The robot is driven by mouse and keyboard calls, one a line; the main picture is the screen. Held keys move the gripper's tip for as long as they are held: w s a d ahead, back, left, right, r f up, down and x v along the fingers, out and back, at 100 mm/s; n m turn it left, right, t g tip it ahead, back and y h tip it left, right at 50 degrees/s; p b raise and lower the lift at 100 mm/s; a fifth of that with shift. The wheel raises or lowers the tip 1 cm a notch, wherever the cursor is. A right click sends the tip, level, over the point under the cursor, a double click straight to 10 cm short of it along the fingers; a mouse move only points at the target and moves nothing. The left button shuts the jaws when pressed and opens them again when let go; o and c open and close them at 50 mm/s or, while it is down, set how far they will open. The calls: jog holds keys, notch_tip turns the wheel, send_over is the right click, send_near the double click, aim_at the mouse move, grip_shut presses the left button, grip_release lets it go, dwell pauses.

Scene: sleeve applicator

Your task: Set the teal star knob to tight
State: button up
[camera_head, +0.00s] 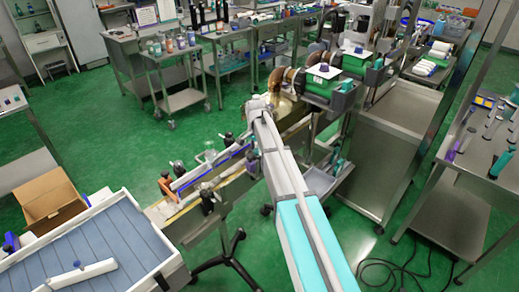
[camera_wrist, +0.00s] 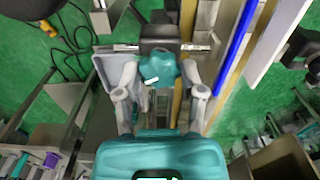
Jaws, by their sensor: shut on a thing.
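The teal star knob (camera_wrist: 161,68) is in the upper middle of the wrist view, in front of a dark block (camera_wrist: 160,32). A small white mark shows on its lower left part. My gripper (camera_wrist: 160,76) has its two grey fingers on either side of the knob and is shut on it. The finger contacts are hard to make out. In the head view my arm reaches away to the machine, and I cannot make out the knob there. I see no legible scale or label beside the knob.
A conveyor with a blue strip (camera_wrist: 235,45) runs right of the knob in the wrist view. In the head view, a steel cabinet (camera_head: 385,140) stands right of my arm, a grey-blue slatted tray (camera_head: 125,235) and cardboard box (camera_head: 50,203) at left. Cables (camera_head: 400,270) lie on the floor.

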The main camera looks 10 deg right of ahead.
jog(key=m, duration=0.5)
jog(key=shift+w+m, duration=0.25)
jog(key=shift+m, duration=0.15)
jog(key=o, duration=1.1)
jog(key=shift+f, duration=0.1)
jog(key=shift+o, duration=0.2)
jog(key=shift+s, duration=0.1)
